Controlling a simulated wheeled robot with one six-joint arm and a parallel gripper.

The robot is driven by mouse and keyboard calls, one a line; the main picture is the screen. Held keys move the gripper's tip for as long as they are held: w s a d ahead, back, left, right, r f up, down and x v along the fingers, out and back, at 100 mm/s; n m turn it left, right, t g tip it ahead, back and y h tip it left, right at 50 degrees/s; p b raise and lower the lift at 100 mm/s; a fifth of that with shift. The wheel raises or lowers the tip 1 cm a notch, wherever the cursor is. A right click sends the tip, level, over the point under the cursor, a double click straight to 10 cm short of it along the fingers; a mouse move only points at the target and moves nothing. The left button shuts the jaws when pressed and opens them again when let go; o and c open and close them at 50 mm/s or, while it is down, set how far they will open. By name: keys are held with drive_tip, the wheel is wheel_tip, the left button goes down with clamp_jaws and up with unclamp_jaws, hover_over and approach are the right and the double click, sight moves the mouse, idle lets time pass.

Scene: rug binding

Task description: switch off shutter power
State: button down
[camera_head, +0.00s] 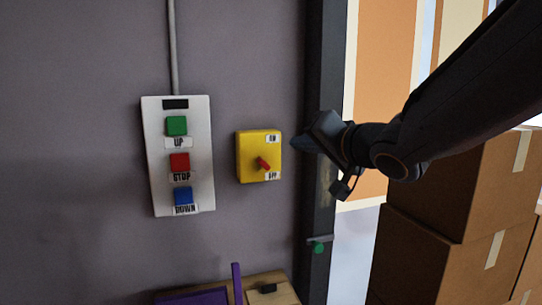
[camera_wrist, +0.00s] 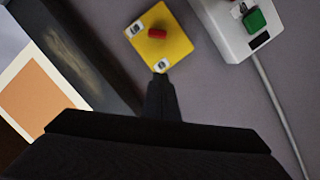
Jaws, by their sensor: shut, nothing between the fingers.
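The yellow switch box (camera_head: 246,157) is on the grey wall, with an ON label (camera_head: 272,139) at its upper right and an OFF label (camera_head: 272,176) at its lower right. Its red lever (camera_head: 263,163) slants down to the right, its end near the OFF label. My gripper (camera_head: 299,144) is just right of the box, level with its upper half, shut and empty. In the wrist view the box (camera_wrist: 174,46) appears upside down, with the red lever (camera_wrist: 157,33) beyond the tip of my gripper (camera_wrist: 161,80). The fingertips appear close to the box's edge; I cannot tell whether they touch.
A white panel (camera_head: 154,190) with UP, STOP and DOWN buttons is left of the box. A dark door post (camera_head: 322,75) stands behind my gripper. Stacked cardboard boxes (camera_head: 425,205) are at the right. A wooden surface with purple items (camera_head: 200,297) is below.

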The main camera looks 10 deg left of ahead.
sight(263, 163)
drive_tip(key=w+a+f, duration=0.1)
drive_tip(key=w+a, duration=0.1)
drive_tip(key=w+a+f+p, duration=0.1)
drive_tip(key=a, duration=0.2)
drive_tip(key=w+a+f, duration=0.1)
drive_tip(key=w+a, duration=0.1)
drive_tip(key=shift+w+a+f+p, duration=0.3)
drive_tip(key=shift+a, duration=0.05)
drive_tip(key=shift+s+a+f, duration=0.15)
drive_tip(key=shift+a+f, duration=0.2)
drive_tip(key=shift+f, duration=0.1)
